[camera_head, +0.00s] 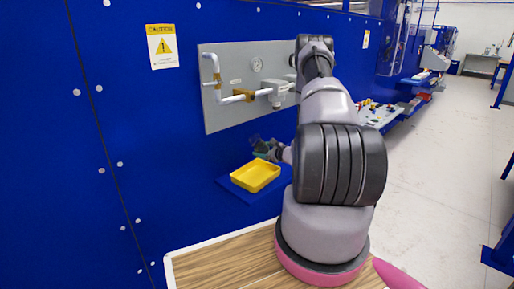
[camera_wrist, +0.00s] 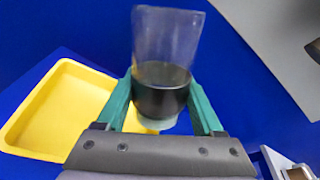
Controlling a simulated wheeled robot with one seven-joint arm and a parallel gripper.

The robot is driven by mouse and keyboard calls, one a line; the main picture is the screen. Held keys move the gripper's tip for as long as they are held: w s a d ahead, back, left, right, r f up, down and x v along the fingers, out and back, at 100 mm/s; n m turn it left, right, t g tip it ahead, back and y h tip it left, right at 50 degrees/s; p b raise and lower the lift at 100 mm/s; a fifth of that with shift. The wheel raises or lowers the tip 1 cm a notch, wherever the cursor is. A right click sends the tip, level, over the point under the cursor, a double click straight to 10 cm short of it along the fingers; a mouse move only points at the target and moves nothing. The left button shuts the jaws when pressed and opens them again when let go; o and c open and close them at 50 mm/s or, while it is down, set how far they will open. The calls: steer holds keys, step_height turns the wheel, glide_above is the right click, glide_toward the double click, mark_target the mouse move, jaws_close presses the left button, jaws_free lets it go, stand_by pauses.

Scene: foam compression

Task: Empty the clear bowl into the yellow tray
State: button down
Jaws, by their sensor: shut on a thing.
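The yellow tray (camera_head: 255,175) sits on a small blue shelf against the blue wall in the head view. It also shows at the left of the wrist view (camera_wrist: 60,112), and the part of its floor in sight looks empty. In the wrist view, my gripper (camera_wrist: 162,100) has its green fingers shut on the clear bowl (camera_wrist: 167,40), a tall see-through vessel with dark contents low in it. The bowl is beside the tray's right edge and overlaps it in the picture. In the head view, my gripper (camera_head: 266,149) is small and partly hidden behind my arm.
The small blue shelf (camera_head: 231,187) juts from the wall under the tray. Above it is a grey panel (camera_head: 225,115) with pipes and a gauge. A wooden-topped table (camera_head: 215,265) is at the front. A workbench with small parts (camera_head: 378,115) stands farther right. Open floor lies right.

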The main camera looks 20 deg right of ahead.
mark_target(268, 150)
steer(key=shift+d+f+n+g+h, duration=0.4)
steer(key=shift+d+f+n+h, duration=0.35)
steer(key=shift+n, duration=0.45)
steer(key=shift+d+f+n+h, duration=0.1)
steer(key=shift+d+n+h, duration=0.2)
steer(key=shift+n, duration=0.4)
steer(key=shift+n+g+h, duration=0.3)
steer(key=shift+n+h, duration=0.55)
steer(key=shift+n, duration=0.35)
steer(key=n+h, duration=0.1)
steer(key=d+n+h, duration=0.1)
steer(key=n, duration=0.1)
steer(key=shift+d+h, duration=0.1)
steer(key=shift+h, duration=0.2)
